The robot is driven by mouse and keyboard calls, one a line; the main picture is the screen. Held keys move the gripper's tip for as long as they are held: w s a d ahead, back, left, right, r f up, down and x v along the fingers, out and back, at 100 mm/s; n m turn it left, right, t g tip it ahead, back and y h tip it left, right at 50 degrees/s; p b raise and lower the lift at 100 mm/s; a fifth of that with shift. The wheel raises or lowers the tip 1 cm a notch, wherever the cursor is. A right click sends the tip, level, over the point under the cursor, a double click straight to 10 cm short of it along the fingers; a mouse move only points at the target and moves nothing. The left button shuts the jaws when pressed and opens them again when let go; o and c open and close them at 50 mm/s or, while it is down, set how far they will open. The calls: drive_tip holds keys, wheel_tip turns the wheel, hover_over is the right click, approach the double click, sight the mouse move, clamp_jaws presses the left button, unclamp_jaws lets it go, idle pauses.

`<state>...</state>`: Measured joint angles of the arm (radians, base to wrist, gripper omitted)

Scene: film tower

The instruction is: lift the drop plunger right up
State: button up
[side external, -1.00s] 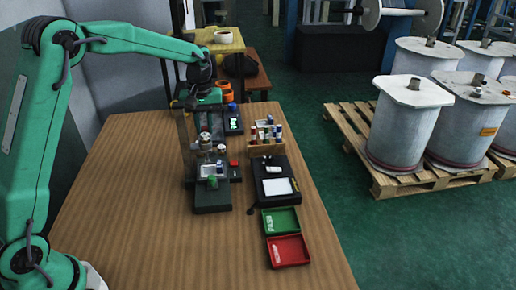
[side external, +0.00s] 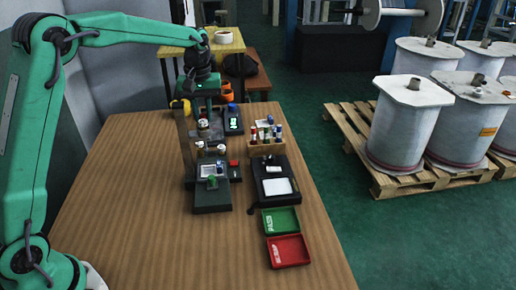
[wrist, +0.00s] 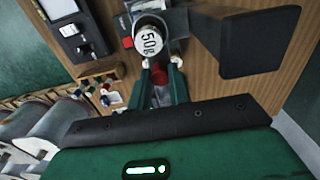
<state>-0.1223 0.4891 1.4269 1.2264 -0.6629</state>
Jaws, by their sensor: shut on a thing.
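The drop tester (side external: 212,196) is a dark base with a tall upright post (side external: 184,140) on the wooden table. The drop plunger carries a round white weight marked 50 g, seen close in the wrist view (wrist: 149,40). My gripper (wrist: 161,64) is shut, its green fingers close around a red part just below this weight in the picture. In the side view my gripper (side external: 204,115) is beside the post, pointing down, with the plunger's small pale and red part (side external: 203,124) at its tips, above the base. The exact contact is hard to see.
A rack of small bottles (side external: 266,133), a dark scale (side external: 276,186), a green tray (side external: 281,221) and a red tray (side external: 288,250) stand to the right. A small lit device (side external: 233,120) is behind. The table's left front is clear.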

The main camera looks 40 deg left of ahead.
drive_tip(key=shift+w+r, duration=0.1)
drive_tip(key=shift+r, duration=1.9)
drive_tip(key=o, duration=0.8)
drive_tip(key=shift+r, duration=2.4)
drive_tip(key=s+d+r+m+t, duration=0.2)
drive_tip(key=s, duration=0.6)
drive_tip(key=s+d+r+m+t, duration=0.1)
drive_tip(key=s+d+r+m, duration=0.15)
drive_tip(key=s, duration=0.55)
drive_tip(key=s+f+m+t, duration=0.1)
drive_tip(key=s+f, duration=0.1)
drive_tip(key=s, duration=0.2)
drive_tip(key=s+d+f+m, duration=0.1)
drive_tip(key=s+f+m, duration=0.1)
drive_tip(key=s, duration=0.2)
drive_tip(key=s+f+m+t, duration=0.1)
drive_tip(key=s+f, duration=0.2)
drive_tip(key=s, duration=0.2)
drive_tip(key=shift+d+f+m+t, duration=0.1)
drive_tip(key=shift+d+m+t, duration=0.2)
drive_tip(key=shift+d, duration=0.1)
